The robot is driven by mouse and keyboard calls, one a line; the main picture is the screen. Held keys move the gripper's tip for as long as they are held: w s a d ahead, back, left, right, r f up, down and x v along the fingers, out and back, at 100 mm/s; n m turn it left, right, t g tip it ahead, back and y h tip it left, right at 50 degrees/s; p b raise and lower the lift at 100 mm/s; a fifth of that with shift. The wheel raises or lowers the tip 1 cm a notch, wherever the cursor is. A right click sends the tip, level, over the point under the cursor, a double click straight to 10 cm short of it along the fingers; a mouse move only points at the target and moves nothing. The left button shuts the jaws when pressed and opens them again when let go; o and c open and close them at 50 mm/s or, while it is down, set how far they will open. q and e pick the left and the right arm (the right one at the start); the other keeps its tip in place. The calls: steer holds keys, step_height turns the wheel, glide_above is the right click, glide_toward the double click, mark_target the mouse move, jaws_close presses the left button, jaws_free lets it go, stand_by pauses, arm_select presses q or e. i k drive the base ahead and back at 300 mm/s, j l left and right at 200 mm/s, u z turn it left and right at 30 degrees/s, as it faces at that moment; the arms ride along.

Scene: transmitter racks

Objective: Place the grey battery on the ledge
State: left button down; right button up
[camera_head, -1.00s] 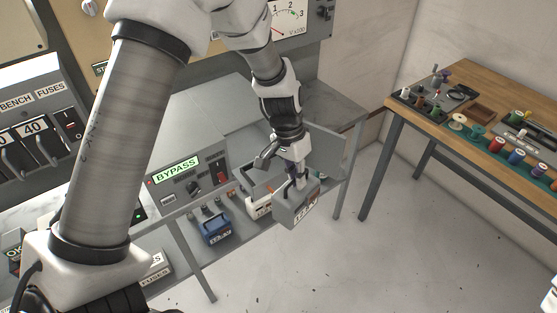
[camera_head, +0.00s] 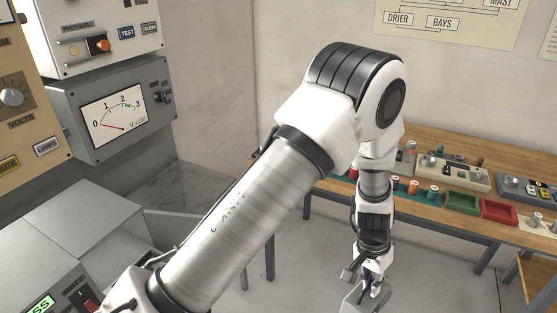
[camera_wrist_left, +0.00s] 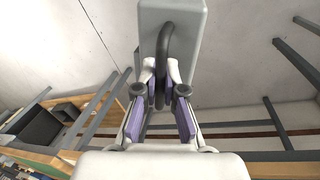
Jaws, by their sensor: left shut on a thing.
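The grey battery (camera_head: 353,301) hangs under my left gripper (camera_head: 373,284) at the bottom of the head view, its lower part cut off by the frame edge. In the left wrist view the battery (camera_wrist_left: 190,60) is a grey box with a dark curved handle. The purple-padded fingers of my left gripper (camera_wrist_left: 160,95) are shut on that handle. The battery is in the air over the floor, in front of the wooden bench and apart from it. I cannot tell which surface is the ledge. My right gripper is not in view.
A wooden bench (camera_head: 430,214) stands at the right with spools, a green tray (camera_head: 462,202) and a red tray (camera_head: 498,210). Grey cabinets and a meter panel (camera_head: 115,110) are at the left, beside a grey counter (camera_head: 185,190). Floor between them is open.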

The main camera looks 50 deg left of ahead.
mark_target(182, 200)
steer(key=z, duration=0.45)
steer(key=j+z, duration=0.2)
steer(key=z, duration=0.25)
steer(key=i+j+z, duration=0.1)
steer(key=z, duration=0.35)
steer(key=i+j+u, duration=0.1)
steer(key=j+u, duration=0.3)
steer(key=j, duration=0.15)
steer(key=j+u, duration=0.1)
steer(key=u, duration=0.3)
steer(key=j+u, duration=0.1)
steer(key=u, duration=0.3)
steer(key=j+u, duration=0.1)
steer(key=u, duration=0.3)
steer(key=i+u, duration=0.1)
steer(key=u, duration=0.3)
steer(key=i+j+u, duration=0.1)
steer(key=u, duration=0.3)
